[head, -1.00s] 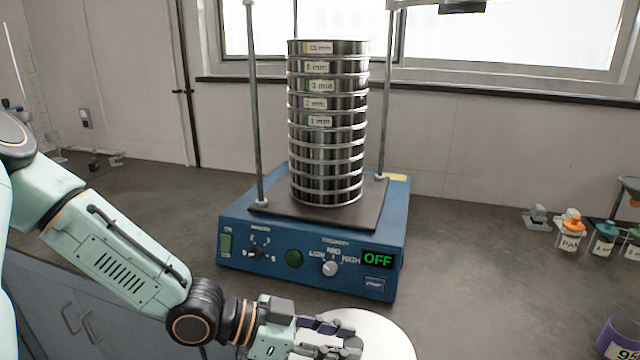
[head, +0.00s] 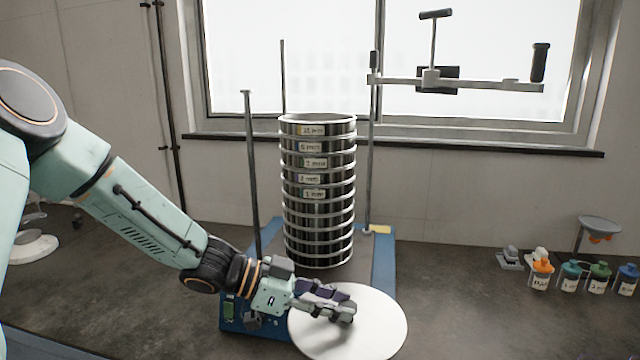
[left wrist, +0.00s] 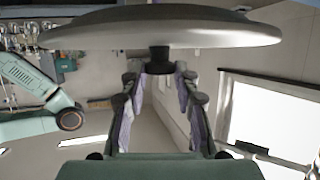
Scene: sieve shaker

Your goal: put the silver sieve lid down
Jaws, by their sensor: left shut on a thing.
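The silver sieve lid (head: 372,330) is a wide pale disc in front of the stack of sieves in the head view. My left gripper (head: 345,309) is shut on its knob. In the left wrist view the lid (left wrist: 160,32) spans the top, and its black knob (left wrist: 160,60) sits between the fingertips of my left gripper (left wrist: 157,76). The lid covers part of the blue shaker (head: 384,262). The sieve stack (head: 318,200) stands upright on the shaker, open at the top. My right gripper is not in view.
A swung-aside clamp arm (head: 480,83) sticks out to the right, above the stack. Small bottles (head: 570,277) and a funnel stand (head: 600,228) are at the far right. The dark bench (head: 455,290) is clear between shaker and bottles.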

